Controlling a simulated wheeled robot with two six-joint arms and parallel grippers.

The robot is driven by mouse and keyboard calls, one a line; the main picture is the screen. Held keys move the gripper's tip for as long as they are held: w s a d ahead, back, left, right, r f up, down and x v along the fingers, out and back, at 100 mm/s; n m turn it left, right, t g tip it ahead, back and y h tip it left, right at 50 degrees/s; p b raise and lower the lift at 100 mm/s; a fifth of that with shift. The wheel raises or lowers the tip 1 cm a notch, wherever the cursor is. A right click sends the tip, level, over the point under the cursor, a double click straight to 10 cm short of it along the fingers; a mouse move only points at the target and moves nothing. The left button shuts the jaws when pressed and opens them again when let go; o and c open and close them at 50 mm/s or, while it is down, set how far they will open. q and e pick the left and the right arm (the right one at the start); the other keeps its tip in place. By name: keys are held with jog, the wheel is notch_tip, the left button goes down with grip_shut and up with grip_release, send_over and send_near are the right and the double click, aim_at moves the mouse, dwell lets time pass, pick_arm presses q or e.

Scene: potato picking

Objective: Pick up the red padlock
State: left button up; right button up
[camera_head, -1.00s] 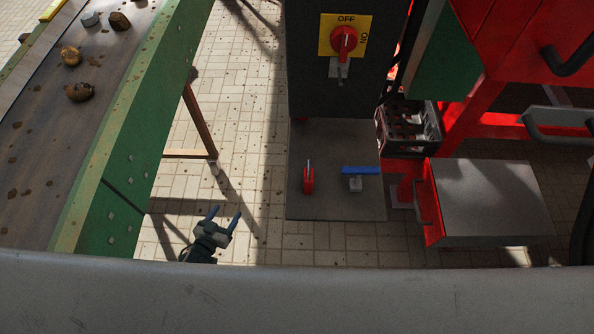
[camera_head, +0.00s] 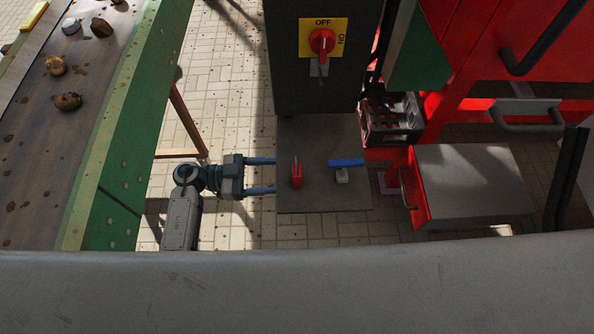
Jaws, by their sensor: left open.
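The red padlock (camera_head: 297,176) stands upright on a dark grey plate (camera_head: 318,202) below the switch cabinet. Its shackle points up. My left gripper (camera_head: 274,176) comes in from the left and points right. Its two blue-grey fingers are apart, with nothing between them. The fingertips are just left of the padlock, with a small gap in the picture; I cannot tell their height relative to it. My right gripper does not show.
A blue-handled item (camera_head: 344,165) sits right of the padlock on the same plate. A dark cabinet (camera_head: 300,90) with a red switch (camera_head: 322,41) rises behind. A crate (camera_head: 390,120) and a grey-topped red box (camera_head: 470,180) stand at right. A green-sided conveyor (camera_head: 118,140) with potatoes is at left.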

aim_at(297, 171)
pick_arm(q)
jog(key=d+p, duration=0.1)
jog(key=d, duration=0.2)
jog(key=d+p, duration=0.1)
jog(key=d, duration=0.1)
jog(key=shift+w+d+r+p, duration=0.25)
jog(key=shift+d+r+p, duration=0.05)
jog(key=shift+d+r, duration=0.1)
jog(key=shift+d, duration=0.1)
jog(key=shift+f, duration=0.1)
jog(key=shift+c, duration=1.3)
jog(key=c, duration=0.9)
jog(key=shift+o, duration=0.2)
